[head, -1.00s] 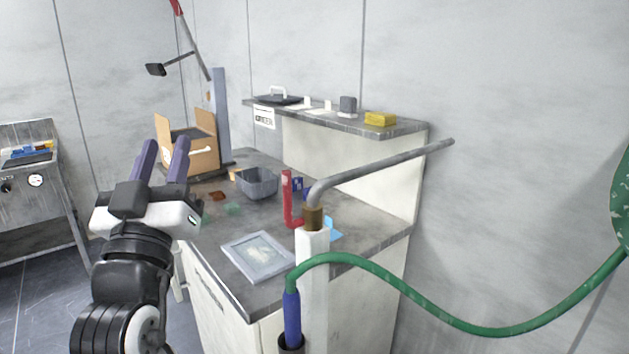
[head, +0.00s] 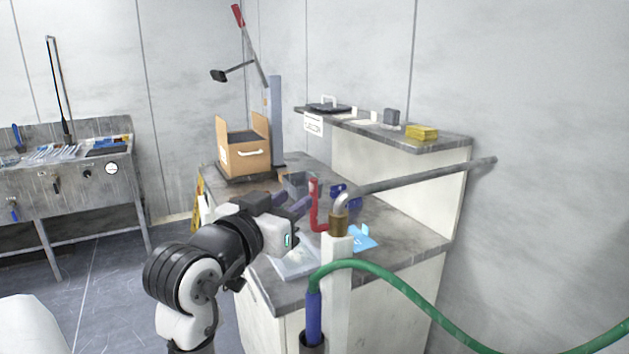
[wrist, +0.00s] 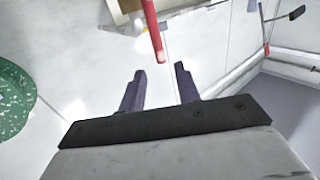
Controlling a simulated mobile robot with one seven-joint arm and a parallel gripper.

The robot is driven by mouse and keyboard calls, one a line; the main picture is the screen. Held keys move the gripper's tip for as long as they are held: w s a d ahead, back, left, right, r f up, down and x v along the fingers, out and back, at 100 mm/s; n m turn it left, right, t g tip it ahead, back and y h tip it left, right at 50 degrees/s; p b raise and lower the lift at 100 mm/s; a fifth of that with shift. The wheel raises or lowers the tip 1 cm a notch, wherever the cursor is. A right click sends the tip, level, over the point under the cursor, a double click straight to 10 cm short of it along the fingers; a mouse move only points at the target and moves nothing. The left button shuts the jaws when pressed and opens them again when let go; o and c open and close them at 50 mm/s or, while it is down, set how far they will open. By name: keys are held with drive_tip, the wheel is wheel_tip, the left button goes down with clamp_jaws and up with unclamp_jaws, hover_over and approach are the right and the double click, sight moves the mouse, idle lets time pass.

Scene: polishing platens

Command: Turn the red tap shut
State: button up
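The red tap (head: 316,206) shows in the head view as an upright red lever with a foot bent to the right, just left of the brass-collared pipe (head: 339,224). In the wrist view the red lever (wrist: 151,28) comes down from the top edge, its tip just ahead of the fingers and roughly in line with the gap. My gripper (head: 308,202) points right toward the lever in the head view. The wrist view shows its purple fingers (wrist: 160,74) apart with nothing between them. Contact with the lever cannot be told.
A white post carries the pipe, and a green hose (head: 400,298) loops in front. The bench (head: 405,235) holds a grey bin (head: 297,183) and a cardboard box (head: 245,158). A shelf (head: 450,146) bears a yellow block (head: 422,132). A sink stand (head: 60,180) is at left.

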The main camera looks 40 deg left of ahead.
sight(311, 187)
drive_tip(key=w, duration=0.2)
drive_tip(key=w+a+p, duration=0.1)
drive_tip(key=w, duration=0.2)
drive_tip(key=w+p, duration=0.1)
drive_tip(key=w, duration=0.2)
drive_tip(key=shift+w+a, duration=0.1)
drive_tip(key=shift+a, duration=0.2)
clamp_jaws()
